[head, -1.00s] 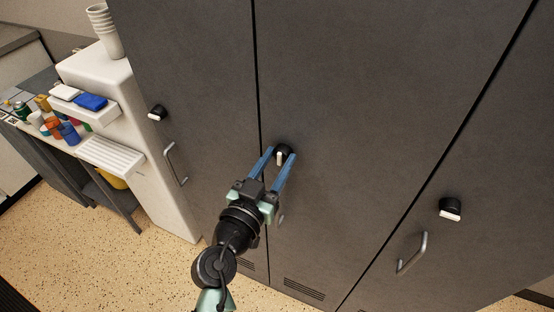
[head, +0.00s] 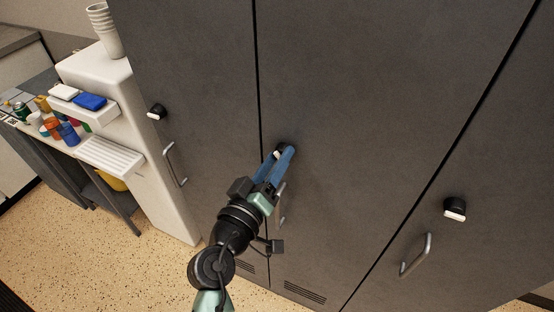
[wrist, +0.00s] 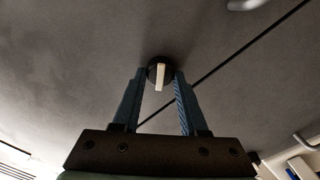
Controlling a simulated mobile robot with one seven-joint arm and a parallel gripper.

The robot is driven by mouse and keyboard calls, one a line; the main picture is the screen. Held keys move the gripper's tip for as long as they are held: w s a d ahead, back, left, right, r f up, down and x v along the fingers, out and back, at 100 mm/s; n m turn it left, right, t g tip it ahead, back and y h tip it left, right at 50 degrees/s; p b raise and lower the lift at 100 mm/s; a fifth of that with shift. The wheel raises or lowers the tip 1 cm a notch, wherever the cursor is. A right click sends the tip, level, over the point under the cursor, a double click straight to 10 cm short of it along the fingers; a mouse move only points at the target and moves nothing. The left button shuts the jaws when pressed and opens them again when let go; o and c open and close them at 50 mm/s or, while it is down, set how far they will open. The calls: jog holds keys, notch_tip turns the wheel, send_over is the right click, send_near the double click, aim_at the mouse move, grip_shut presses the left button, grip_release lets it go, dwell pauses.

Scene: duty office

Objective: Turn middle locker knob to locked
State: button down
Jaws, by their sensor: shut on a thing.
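The middle locker knob (head: 280,147) is black with a white pointer bar, high on the grey middle locker door (head: 360,110). My gripper (head: 284,153) is shut on this knob, one blue finger on each side. In the head view the fingers hide much of it, and the bar shows tilted. In the wrist view the knob (wrist: 152,73) sits between the fingertips, its white bar running parallel to the fingers. No locked or unlocked marks are readable.
The left locker knob (head: 157,111) and right locker knob (head: 455,208) stick out from their doors. The middle handle (head: 282,204) is just below my gripper. A white cabinet (head: 150,150) with cups on top stands at the left. The speckled floor (head: 90,255) is clear.

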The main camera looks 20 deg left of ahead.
jog(key=shift+a+f+n+p, duration=0.1)
jog(key=shift+n+p, duration=0.45)
jog(key=shift+n, duration=1.9)
jog(key=shift+f+n+p, duration=0.1)
jog(key=shift+n+p, duration=0.4)
jog(key=shift+n, duration=1.95)
jog(key=shift+c, duration=2.2)
grip_release()
jog(key=s+b, duration=0.3)
jog(key=s, duration=1)
jog(key=shift+a, duration=0.2)
